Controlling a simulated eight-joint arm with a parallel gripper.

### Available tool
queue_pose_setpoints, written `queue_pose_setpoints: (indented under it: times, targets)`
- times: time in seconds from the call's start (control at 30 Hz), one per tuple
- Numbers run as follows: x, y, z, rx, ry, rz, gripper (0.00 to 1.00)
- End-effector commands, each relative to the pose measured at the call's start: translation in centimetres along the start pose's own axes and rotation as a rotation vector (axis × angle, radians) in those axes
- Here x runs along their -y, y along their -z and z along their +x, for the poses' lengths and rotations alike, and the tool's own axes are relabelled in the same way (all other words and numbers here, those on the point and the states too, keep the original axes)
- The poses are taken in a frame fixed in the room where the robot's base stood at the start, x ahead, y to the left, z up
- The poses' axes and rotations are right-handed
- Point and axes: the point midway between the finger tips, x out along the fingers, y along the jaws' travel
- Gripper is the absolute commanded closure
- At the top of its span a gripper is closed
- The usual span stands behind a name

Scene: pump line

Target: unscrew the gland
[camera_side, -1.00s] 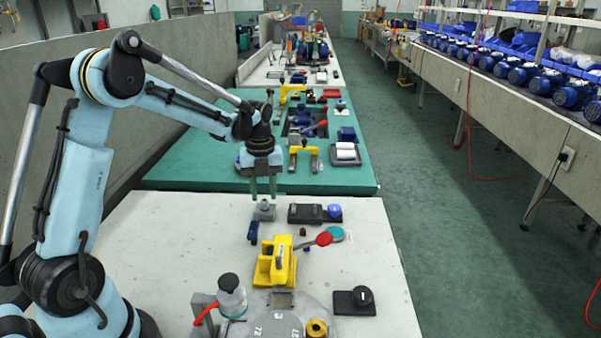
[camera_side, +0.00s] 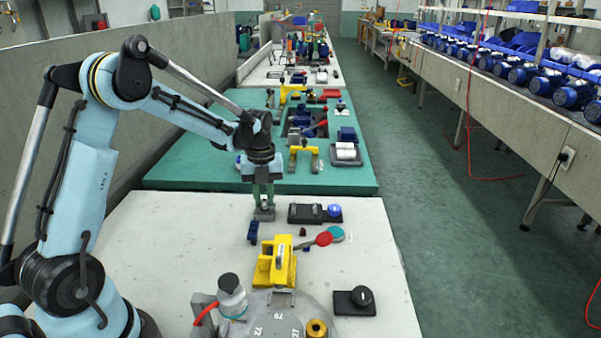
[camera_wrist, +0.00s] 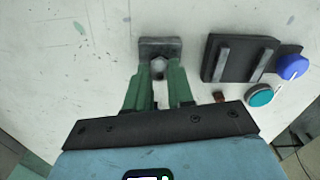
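The gland seems to be the small round metal piece on top of a grey metal block (camera_side: 264,213), which stands on the pale bench top. In the wrist view the rounded grey gland (camera_wrist: 158,66) sits at the middle of the block (camera_wrist: 160,44). My gripper (camera_side: 264,204) points down over the block, with its two green fingers on either side of the gland. In the wrist view the fingertips of my gripper (camera_wrist: 161,76) are close beside it. Whether they touch or grip it is not clear. The fingers hide part of the gland in the side view.
Right of the block lies a dark fixture (camera_side: 305,213) with a blue knob (camera_side: 334,210). A small blue part (camera_side: 253,231) is close in front. A yellow fixture (camera_side: 274,262), a red paddle (camera_side: 324,238) and a grey bottle (camera_side: 231,295) stand nearer the camera.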

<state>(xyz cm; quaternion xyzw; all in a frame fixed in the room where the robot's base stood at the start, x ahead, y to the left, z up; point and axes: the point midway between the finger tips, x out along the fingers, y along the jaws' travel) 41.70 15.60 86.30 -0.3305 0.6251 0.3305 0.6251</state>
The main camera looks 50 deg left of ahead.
Motion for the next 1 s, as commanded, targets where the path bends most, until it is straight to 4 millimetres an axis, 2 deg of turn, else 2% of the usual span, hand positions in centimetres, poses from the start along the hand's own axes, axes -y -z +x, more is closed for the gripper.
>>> queue_pose_setpoints:
  times: [0.17,0.2,0.33,0.57,1.0]
  targets:
    - [0.0,0.0,0.0,0.0,0.0,0.0,1.0]
    - [0.0,0.0,-0.01,0.0,0.0,0.0,0.8]
    - [0.0,0.0,-0.01,0.0,0.0,0.0,1.0]
    - [0.0,0.0,-0.01,0.0,0.0,-0.06,1.0]
    - [0.0,0.0,-0.05,0.0,0.0,-0.573,1.0]
